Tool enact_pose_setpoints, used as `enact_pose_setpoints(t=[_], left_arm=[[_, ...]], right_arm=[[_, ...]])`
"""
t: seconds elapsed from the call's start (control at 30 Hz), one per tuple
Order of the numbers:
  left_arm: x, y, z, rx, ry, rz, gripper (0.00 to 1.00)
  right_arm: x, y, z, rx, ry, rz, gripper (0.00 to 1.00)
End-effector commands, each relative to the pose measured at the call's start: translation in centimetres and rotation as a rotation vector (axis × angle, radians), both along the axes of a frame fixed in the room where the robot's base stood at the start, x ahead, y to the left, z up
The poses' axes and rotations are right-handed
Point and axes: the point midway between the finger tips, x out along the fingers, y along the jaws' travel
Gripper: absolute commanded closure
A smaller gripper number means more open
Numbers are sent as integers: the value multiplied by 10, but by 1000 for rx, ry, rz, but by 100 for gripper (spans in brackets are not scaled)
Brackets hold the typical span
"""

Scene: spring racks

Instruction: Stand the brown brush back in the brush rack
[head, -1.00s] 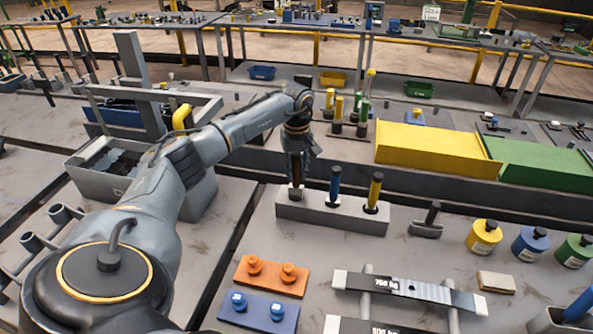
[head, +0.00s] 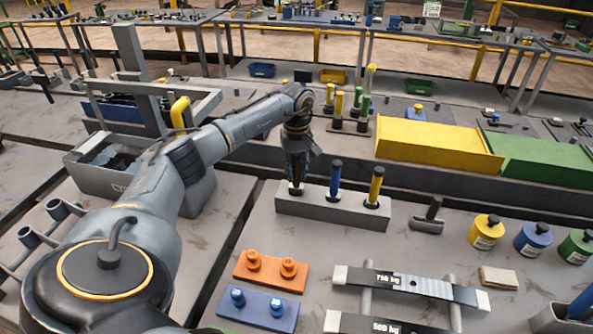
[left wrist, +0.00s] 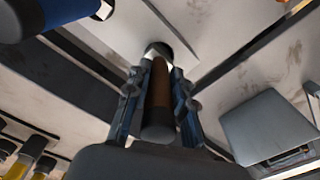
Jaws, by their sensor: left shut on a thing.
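The brush rack (head: 325,216) is a long light-grey block. A blue-handled brush (head: 335,182) stands in its middle and a yellow-handled brush (head: 374,188) at its right end. My left gripper (head: 296,178) is over the rack's left end, shut on the brown brush (head: 296,188). In the left wrist view the brown brush (left wrist: 159,85) lies between the two fingers, its black cap towards the camera. Its far end meets a dark round hole in the rack (left wrist: 190,30); how deep it sits is hidden. The blue handle is at the wrist view's upper left. My right gripper is not in view.
A grey bin (head: 110,180) stands left of the rack. Orange (head: 270,271) and blue (head: 257,310) blocks with knobs lie in front. Yellow and green covers stand behind.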

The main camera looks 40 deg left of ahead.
Motion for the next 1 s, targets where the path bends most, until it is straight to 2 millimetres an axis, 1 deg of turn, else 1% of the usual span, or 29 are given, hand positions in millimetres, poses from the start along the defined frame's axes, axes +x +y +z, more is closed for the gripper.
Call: enact_pose_setpoints(t=[0.5,0.53,0.63,0.67,0.87,0.9,1.0], left_arm=[[0,0,-11,0,0,0,100],[0,0,-11,0,0,0,75],[0,0,-10,0,0,0,54],[0,0,-10,0,0,0,50],[0,0,-10,0,0,0,50],[0,0,-11,1,1,0,46],[0,0,-11,1,1,0,27]], right_arm=[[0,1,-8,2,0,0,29],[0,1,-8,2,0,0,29],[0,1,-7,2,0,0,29],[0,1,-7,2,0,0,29],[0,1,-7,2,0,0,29],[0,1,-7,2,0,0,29],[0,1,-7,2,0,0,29]])
